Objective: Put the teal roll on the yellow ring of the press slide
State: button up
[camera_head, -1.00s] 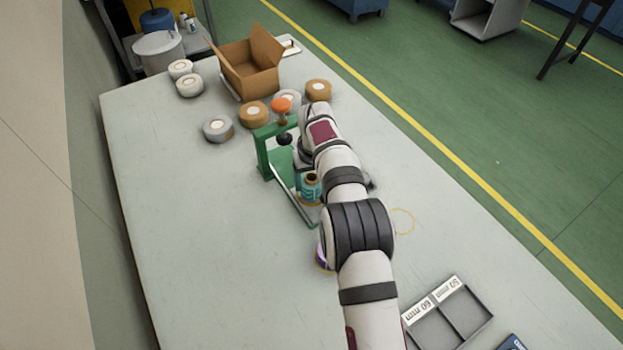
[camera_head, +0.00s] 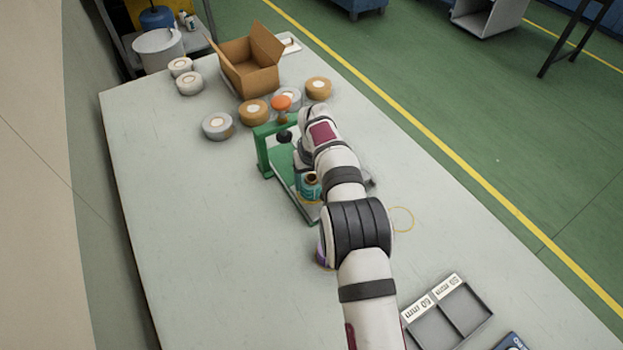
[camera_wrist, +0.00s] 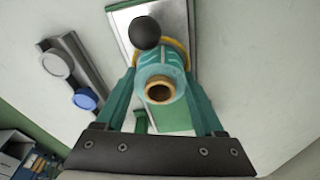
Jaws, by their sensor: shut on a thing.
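The teal roll (camera_wrist: 160,68), with a tan core, is between the teal fingers of my gripper (camera_wrist: 161,80) in the wrist view. My gripper is shut on it. In the head view the roll (camera_head: 308,190) shows partly beside my arm, over the press slide. The yellow ring (camera_wrist: 180,47) shows as an arc behind the roll, which hides most of it. The ring lies on the pale metal slide (camera_wrist: 183,17) of the green press (camera_head: 263,155). The roll appears upright at the ring; I cannot tell whether it touches the slide.
The press's black knob (camera_wrist: 146,32) is close to the roll. A grey bar with a white and a blue round part (camera_wrist: 86,99) lies left in the wrist view. Several rolls (camera_head: 253,112) and an open carton (camera_head: 250,70) stand behind the press. A divided tray (camera_head: 448,315) is at lower right.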

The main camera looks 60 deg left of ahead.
jog(key=shift+f, duration=0.1)
jog(key=o, duration=1.1)
jog(key=shift+r, duration=3.75)
